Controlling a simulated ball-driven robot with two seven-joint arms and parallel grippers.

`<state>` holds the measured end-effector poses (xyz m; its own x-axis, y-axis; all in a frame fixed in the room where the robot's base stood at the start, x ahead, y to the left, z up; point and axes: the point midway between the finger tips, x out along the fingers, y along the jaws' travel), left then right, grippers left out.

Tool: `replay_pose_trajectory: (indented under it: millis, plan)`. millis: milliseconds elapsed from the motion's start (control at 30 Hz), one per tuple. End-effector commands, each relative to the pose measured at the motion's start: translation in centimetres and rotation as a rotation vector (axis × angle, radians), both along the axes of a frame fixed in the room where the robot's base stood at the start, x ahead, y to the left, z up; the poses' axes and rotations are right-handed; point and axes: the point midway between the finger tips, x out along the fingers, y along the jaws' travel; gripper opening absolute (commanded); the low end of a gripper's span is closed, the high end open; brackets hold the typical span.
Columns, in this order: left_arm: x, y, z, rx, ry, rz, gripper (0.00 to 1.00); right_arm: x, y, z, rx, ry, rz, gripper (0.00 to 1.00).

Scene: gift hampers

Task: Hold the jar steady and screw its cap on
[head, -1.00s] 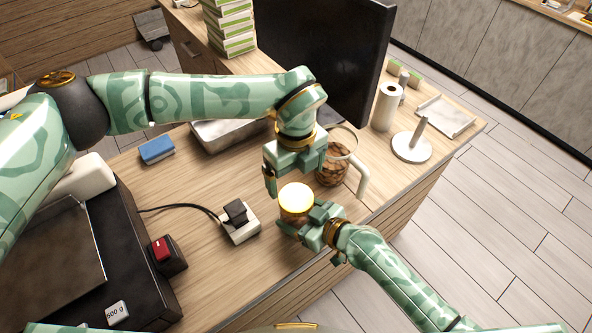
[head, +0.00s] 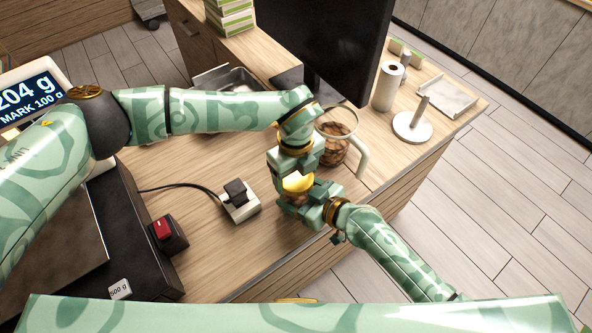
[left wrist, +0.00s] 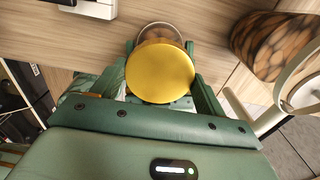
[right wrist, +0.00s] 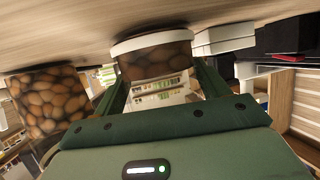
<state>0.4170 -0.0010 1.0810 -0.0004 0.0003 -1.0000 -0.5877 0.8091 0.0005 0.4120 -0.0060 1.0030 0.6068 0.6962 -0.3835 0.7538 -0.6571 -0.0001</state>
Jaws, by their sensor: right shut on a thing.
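The gold cap (head: 297,184) sits at the top of the small jar (head: 293,198), and it fills the middle of the left wrist view (left wrist: 160,72). I cannot tell whether it is seated on the thread. My left gripper (head: 296,174) reaches down from above, its fingers closed on opposite sides of the cap. The jar stands upright near the table's front edge, with brown contents showing in the right wrist view (right wrist: 155,62). My right gripper (head: 304,202) is shut on the jar's body from the side. The fingers hide much of the jar.
A glass pitcher of brown nuts (head: 335,150) with a pale handle stands close behind the grippers. A corded socket block (head: 240,205) lies to the left, near a red switch (head: 163,230). A dark monitor (head: 325,50) and a paper roll (head: 387,85) stand farther back.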

Motion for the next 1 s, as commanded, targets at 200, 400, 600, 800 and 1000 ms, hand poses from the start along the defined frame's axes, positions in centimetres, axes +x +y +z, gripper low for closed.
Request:
replay_pose_trajectory:
  millis: [200,400,600,800,1000]
  plan:
    - [0.02,0.0,0.04,0.0,0.0,-0.011,0.43,0.0,0.03,0.01,0.0,0.0,0.0,0.1]
    - [0.11,-0.01,0.09,0.0,-0.003,-0.353,0.43,0.0,0.03,0.01,0.0,0.0,0.0,0.1]
    - [0.05,0.01,0.02,-0.001,0.0,-0.567,0.43,-0.01,0.03,0.01,0.0,0.0,0.001,0.1]
    - [0.04,0.01,0.02,-0.001,0.0,-0.567,0.43,-0.02,0.02,0.01,0.0,0.0,0.001,0.1]
    - [0.04,0.01,0.02,-0.001,0.0,-0.565,0.92,-0.02,0.02,0.01,0.0,0.0,0.001,0.1]
